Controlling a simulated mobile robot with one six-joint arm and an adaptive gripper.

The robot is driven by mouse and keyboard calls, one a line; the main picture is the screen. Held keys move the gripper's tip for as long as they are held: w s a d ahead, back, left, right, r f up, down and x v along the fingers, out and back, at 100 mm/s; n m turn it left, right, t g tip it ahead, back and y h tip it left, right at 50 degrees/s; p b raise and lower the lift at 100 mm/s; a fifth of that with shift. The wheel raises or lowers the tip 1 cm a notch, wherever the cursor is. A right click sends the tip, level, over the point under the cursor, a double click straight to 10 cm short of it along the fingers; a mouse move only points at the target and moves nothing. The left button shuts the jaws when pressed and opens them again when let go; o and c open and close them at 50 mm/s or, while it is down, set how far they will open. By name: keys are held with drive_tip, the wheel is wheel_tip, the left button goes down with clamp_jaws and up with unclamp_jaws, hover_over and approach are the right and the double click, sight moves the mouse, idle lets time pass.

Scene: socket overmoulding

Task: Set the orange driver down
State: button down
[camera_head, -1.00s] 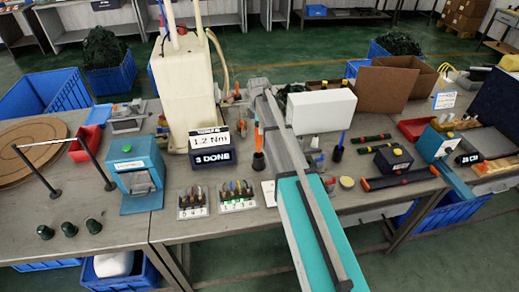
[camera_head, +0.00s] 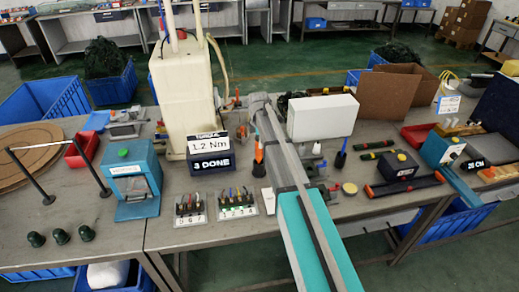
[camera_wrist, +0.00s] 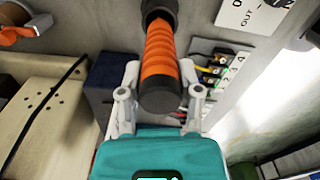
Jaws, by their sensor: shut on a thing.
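The orange driver (camera_wrist: 160,60) has a ribbed orange grip and a dark end cap facing the wrist camera. My gripper (camera_wrist: 160,85) is shut on it, with one pale finger on each side near that cap. In the head view the driver (camera_head: 258,148) looks roughly upright beside the torque display. A dark cup-like piece (camera_head: 259,169) sits at its lower end; in the wrist view a dark part (camera_wrist: 159,9) also shows at the driver's far end. I cannot tell how deep the driver sits in it. My fingers are hard to make out in the head view.
The display reading "1.2 Nm" and "3 DONE" (camera_head: 210,152) stands left of the driver. Numbered racks of small parts (camera_head: 238,203) lie in front of it. A white box (camera_head: 322,117) and a dark stand with a blue tool (camera_head: 341,157) are to the right.

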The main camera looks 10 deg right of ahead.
drive_tip(key=shift+f+b, duration=1.85)
drive_tip(key=shift+f, duration=0.1)
drive_tip(key=shift+c, duration=1.4)
unclamp_jaws()
drive_tip(key=shift+r, duration=0.2)
wheel_tip(320, 180, up, 12)
drive_tip(key=p, duration=1.2)
drive_tip(key=shift+f, duration=0.1)
drive_tip(key=s+m, duration=2)
drive_tip(key=s, duration=0.9)
